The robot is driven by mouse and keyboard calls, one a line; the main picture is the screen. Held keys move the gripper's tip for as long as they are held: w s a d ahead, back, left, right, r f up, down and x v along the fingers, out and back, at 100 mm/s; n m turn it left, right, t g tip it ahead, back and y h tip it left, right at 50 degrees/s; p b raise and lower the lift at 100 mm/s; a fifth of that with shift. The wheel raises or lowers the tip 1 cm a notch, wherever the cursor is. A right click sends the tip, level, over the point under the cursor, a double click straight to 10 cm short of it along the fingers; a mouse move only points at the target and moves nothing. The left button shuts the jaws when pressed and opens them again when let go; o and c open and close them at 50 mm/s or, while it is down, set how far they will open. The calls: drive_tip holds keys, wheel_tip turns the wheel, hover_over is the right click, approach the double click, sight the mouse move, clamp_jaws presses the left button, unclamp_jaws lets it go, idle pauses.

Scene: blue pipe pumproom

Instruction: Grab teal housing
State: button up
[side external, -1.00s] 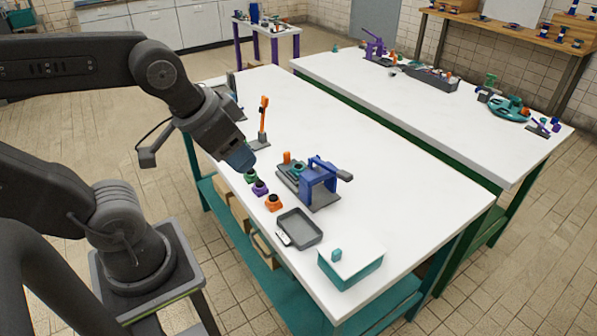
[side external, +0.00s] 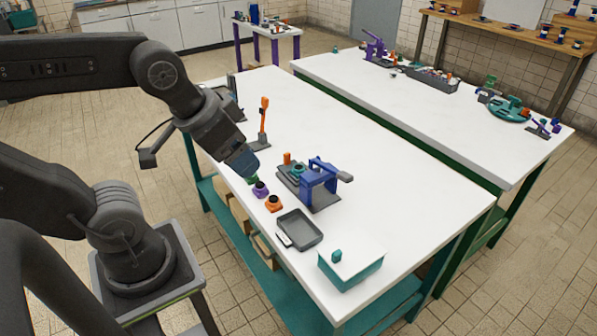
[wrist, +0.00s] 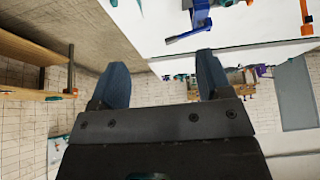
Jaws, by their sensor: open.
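A teal round piece (side external: 298,168), which looks like the teal housing, sits on the grey base of the blue press (side external: 319,186) in the side external view. My gripper (side external: 249,172) is left of it, low over the near edge of the white table. A green housing (side external: 253,180) is right under my gripper and partly hidden by it. A purple housing (side external: 260,189) and an orange housing (side external: 273,204) stand in a row beside it. In the wrist view my gripper (wrist: 162,75) has its two blue fingers wide apart with nothing between them.
An upright orange-handled tool (side external: 263,122) stands behind my gripper. A grey tray (side external: 300,229) and a teal box with a white lid (side external: 350,265) are at the table's near right. The table's middle is clear. A second white table (side external: 440,110) stands beyond.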

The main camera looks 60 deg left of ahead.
drive_tip(key=w+a+m+g, duration=0.2)
drive_tip(key=w+a+m, duration=0.25)
drive_tip(key=w, duration=0.55)
drive_tip(key=m+g, duration=0.4)
drive_tip(key=m, duration=0.7)
hover_over(299, 167)
drive_tip(key=shift+n, duration=0.25)
drive_tip(key=f, duration=2.1)
drive_tip(key=shift+s+a, duration=0.15)
drive_tip(key=shift+s, duration=0.05)
drive_tip(key=shift+w+f, duration=0.2)
drive_tip(key=shift+f, duration=2.85)
drive_tip(key=c, duration=1.1)
